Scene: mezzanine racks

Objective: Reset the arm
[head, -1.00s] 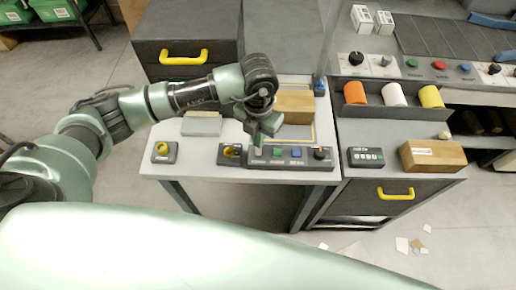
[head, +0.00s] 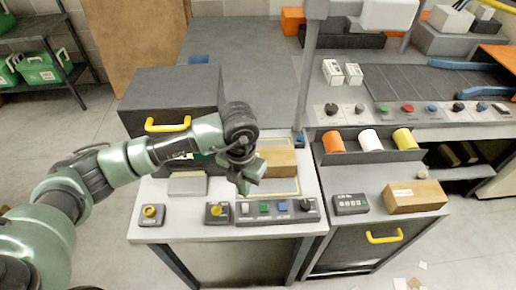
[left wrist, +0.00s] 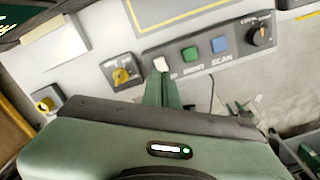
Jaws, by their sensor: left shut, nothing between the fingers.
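My left gripper (head: 244,186) is above the small table, just behind the left part of the button panel (head: 277,211). It is shut and empty. In the left wrist view its fingers (left wrist: 161,88) are together, their tip beside the left end of the panel (left wrist: 205,48). The panel has a green button (left wrist: 191,46), a blue button (left wrist: 221,46) and a black knob (left wrist: 261,36). A yellow knob switch (head: 217,212) sits left of the panel. A wooden box (head: 280,163) lies behind my left gripper. My right gripper is not in view.
A dark drawer unit (head: 170,88) with a yellow handle stands behind my left forearm. A yellow-button box (head: 151,214) sits at the table's left corner. At the right are another wooden box (head: 415,197), a keypad (head: 350,204) and orange, white and yellow rolls (head: 370,140).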

